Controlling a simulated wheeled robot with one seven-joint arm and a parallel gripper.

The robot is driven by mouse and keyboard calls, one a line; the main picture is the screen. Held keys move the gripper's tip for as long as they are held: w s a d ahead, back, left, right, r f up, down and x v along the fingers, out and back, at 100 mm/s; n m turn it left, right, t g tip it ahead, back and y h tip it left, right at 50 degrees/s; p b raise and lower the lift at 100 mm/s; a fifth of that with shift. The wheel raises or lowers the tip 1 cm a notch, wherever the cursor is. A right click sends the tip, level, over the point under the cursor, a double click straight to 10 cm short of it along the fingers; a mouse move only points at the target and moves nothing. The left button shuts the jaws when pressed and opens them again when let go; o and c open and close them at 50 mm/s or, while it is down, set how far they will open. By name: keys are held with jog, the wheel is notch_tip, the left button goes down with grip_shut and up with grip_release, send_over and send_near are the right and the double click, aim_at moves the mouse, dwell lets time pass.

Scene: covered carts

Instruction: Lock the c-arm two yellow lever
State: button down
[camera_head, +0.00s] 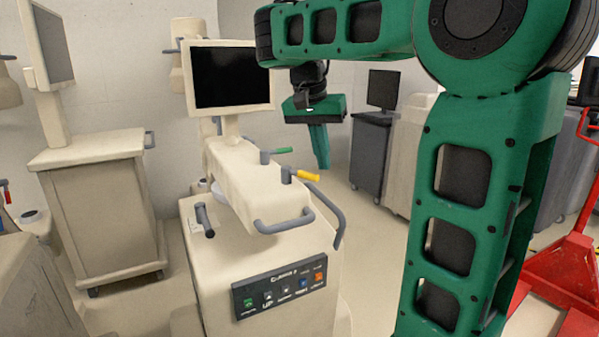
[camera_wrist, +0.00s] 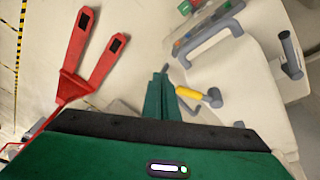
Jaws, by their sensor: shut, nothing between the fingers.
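The c-arm (camera_head: 250,180) is a cream machine with a monitor, grey handles and a front button panel. Its yellow lever (camera_head: 308,176) sticks out to the right from a grey post on the top arm. In the wrist view the yellow lever (camera_wrist: 190,93) lies just right of my fingertips, with its grey pivot (camera_wrist: 213,97) beside it. A green-tipped lever (camera_head: 284,150) sits behind it. My green gripper (camera_head: 322,166) points down, right of the yellow lever in the head view. It is shut and empty, and it also shows in the wrist view (camera_wrist: 163,72). Contact with the lever cannot be told.
A curved grey handle (camera_head: 335,212) runs along the c-arm's right side, and another grey handle (camera_head: 284,221) crosses its front. A cream cart with a screen (camera_head: 100,195) stands left. A dark cart (camera_head: 370,150) stands behind. A red pallet jack (camera_head: 560,270) is at the right. Floor shows between them.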

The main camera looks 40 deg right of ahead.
jog(key=w+a+r+m, duration=0.1)
jog(key=w+a+r, duration=0.3)
jog(key=w+a, duration=0.2)
jog(key=shift+m+t, duration=0.4)
jog(key=shift+w+d+f, duration=0.1)
jog(key=w+d+f, duration=0.2)
jog(key=d+f, duration=0.4)
jog(key=f, duration=0.4)
jog(key=shift+w+d, duration=0.15)
jog(key=shift+w, duration=0.2)
